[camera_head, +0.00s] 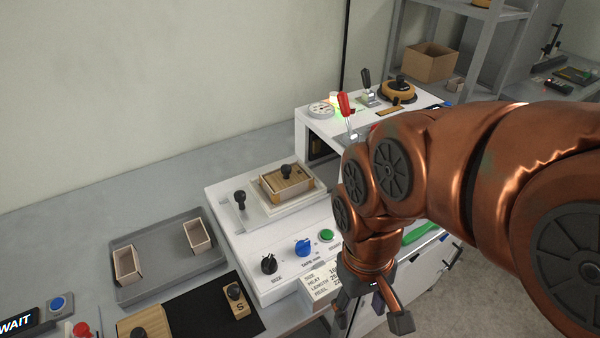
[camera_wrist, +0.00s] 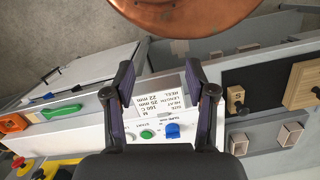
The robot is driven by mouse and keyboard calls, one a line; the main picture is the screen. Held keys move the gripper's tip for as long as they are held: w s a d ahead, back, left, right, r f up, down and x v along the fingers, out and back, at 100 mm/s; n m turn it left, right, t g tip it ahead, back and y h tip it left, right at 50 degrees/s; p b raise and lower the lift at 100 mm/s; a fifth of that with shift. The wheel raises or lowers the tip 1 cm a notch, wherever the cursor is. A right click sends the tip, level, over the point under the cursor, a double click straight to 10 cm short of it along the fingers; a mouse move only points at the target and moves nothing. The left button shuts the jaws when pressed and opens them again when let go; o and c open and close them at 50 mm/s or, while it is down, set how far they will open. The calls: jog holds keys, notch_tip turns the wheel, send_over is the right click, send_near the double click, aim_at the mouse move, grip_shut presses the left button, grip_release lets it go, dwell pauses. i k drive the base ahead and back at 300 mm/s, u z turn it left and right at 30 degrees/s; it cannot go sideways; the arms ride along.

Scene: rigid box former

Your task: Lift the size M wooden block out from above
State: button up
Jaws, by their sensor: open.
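A wooden block with a black knob (camera_head: 287,178) sits inside a thin box frame on the white machine (camera_head: 262,252) in the head view. Its size letter is not readable; it is the only large block on the machine. A block marked S (camera_head: 237,303) and a bigger block (camera_head: 146,325) lie on a black mat. My gripper (camera_head: 371,308) is open and empty, in front of the machine and to the right of the block. In the wrist view my gripper (camera_wrist: 160,78) spreads its fingers over the printed card; the block on the machine is not visible there.
A grey tray (camera_head: 168,285) holds two small open boxes. A black lever knob (camera_head: 240,198) stands left of the block. Black and blue dials and a green button (camera_head: 327,235) are on the machine front. A red-handled lever (camera_head: 346,106) stands behind, near my arm.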

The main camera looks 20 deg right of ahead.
aim_at(288, 175)
jog(key=u, duration=3.4)
jog(key=k, duration=1.05)
jog(key=z, duration=1.15)
